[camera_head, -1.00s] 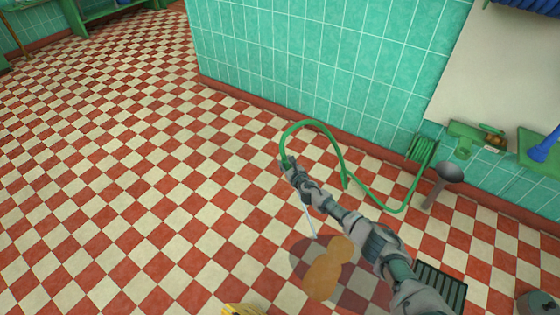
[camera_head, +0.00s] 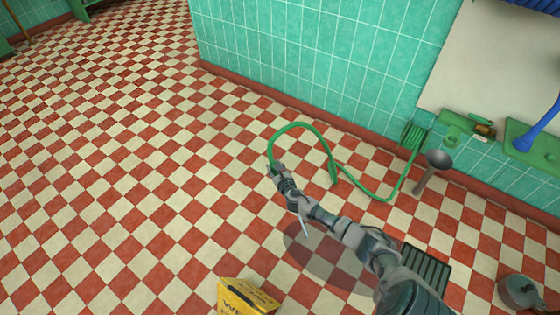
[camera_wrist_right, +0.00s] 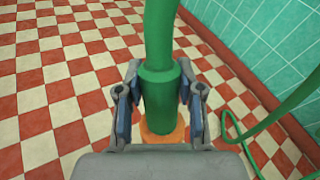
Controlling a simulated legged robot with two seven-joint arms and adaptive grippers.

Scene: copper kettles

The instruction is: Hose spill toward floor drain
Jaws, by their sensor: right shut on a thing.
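My right gripper (camera_head: 275,170) is shut on the green hose (camera_head: 300,126), near its end. In the right wrist view, the hose's thick green collar (camera_wrist_right: 158,98) stands between the two fingers. Something orange (camera_wrist_right: 165,133) shows just below it; I cannot tell if it is the nozzle tip. A short pale streak (camera_head: 305,225) shows below my right forearm. A dark, see-through patch (camera_head: 305,245) lies on the floor, partly behind my arm; no orange-brown puddle shows in it. The dark floor drain grate (camera_head: 430,266) lies right of my arm. My left gripper is out of view.
The hose loops back to its wall holder (camera_head: 415,136). A grey funnel-like object on a stem (camera_head: 437,160) stands by the wall. A yellow sign (camera_head: 245,297) is at the bottom edge, a grey pot (camera_head: 520,291) at bottom right. The checkered floor at left is clear.

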